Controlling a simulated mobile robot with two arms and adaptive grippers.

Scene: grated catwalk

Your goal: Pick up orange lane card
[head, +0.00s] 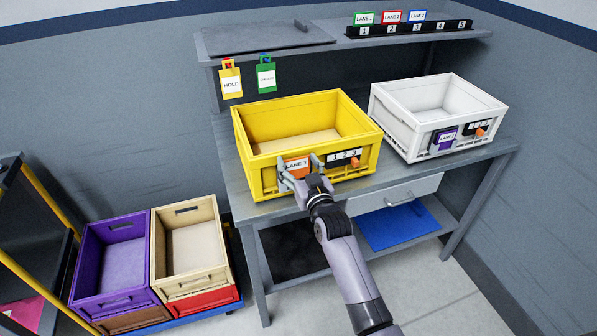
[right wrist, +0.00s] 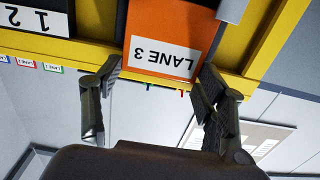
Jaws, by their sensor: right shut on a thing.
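The orange lane card (head: 296,164), marked LANE 3, is at the front wall of the yellow tote (head: 260,181) on the bench. My right gripper (head: 300,168) is at the tote's front, its two fingers shut on the card from either side. In the right wrist view the card (right wrist: 166,24) appears upside down between the fingers, against the yellow wall. I cannot tell whether it still sits in its holder. My left gripper is not in view.
A numbered strip with an orange slider (head: 355,163) is right of the card. A white tote (head: 388,118) with a purple lane card (head: 444,139) stands at right. HOLD (head: 232,84) and green tags hang behind. Purple and tan crates stand lower left.

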